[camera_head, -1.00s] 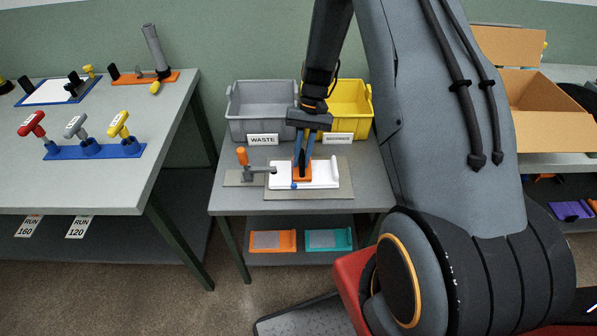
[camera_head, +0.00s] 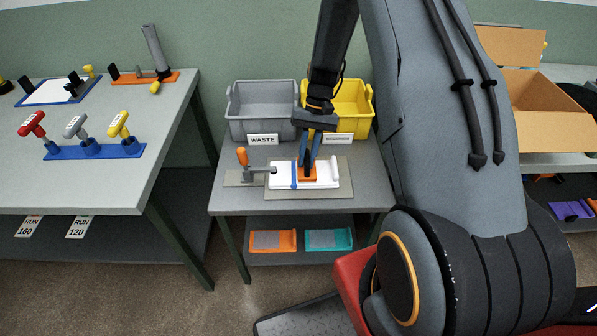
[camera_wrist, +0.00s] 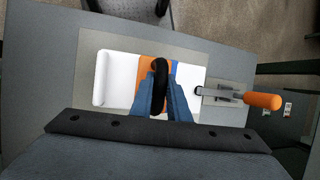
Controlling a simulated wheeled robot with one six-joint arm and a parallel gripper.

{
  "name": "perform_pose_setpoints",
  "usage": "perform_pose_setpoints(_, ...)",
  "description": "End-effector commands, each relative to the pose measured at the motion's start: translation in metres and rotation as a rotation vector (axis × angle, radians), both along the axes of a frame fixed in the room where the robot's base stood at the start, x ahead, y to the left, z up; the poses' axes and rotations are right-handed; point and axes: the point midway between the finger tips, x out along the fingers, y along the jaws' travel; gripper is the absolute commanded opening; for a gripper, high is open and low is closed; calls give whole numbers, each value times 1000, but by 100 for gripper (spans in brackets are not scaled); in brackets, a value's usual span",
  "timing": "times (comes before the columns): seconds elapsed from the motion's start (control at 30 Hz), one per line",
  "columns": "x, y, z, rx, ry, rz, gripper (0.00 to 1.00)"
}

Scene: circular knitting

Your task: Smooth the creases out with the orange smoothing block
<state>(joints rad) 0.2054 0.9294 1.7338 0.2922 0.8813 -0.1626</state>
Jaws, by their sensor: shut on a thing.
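My gripper (camera_head: 310,160) is shut on the dark handle of the orange smoothing block (camera_head: 307,173). The block rests on a white sheet (camera_head: 325,176) or board, near its middle; I cannot tell whether it presses down. A blue strip (camera_head: 294,174) shows just left of the block in the head view. In the wrist view my gripper (camera_wrist: 160,100) has blue fingers at the black loop handle, with the orange block (camera_wrist: 148,68) under it and the white surface (camera_wrist: 118,78) on both sides. Creases are too small to tell.
An orange-handled clamp (camera_head: 242,158) stands at the white sheet's left end. A grey WASTE bin (camera_head: 262,105) and a yellow bin (camera_head: 358,100) stand behind. Orange (camera_head: 263,241) and teal (camera_head: 340,240) trays lie on the lower shelf.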

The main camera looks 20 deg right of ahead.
Motion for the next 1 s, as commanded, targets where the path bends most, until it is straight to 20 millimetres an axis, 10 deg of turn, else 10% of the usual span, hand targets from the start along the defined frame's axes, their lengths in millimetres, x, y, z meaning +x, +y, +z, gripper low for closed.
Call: perform_pose_setpoints(1.0, 0, 0, 50, 0, 0, 0, 0)
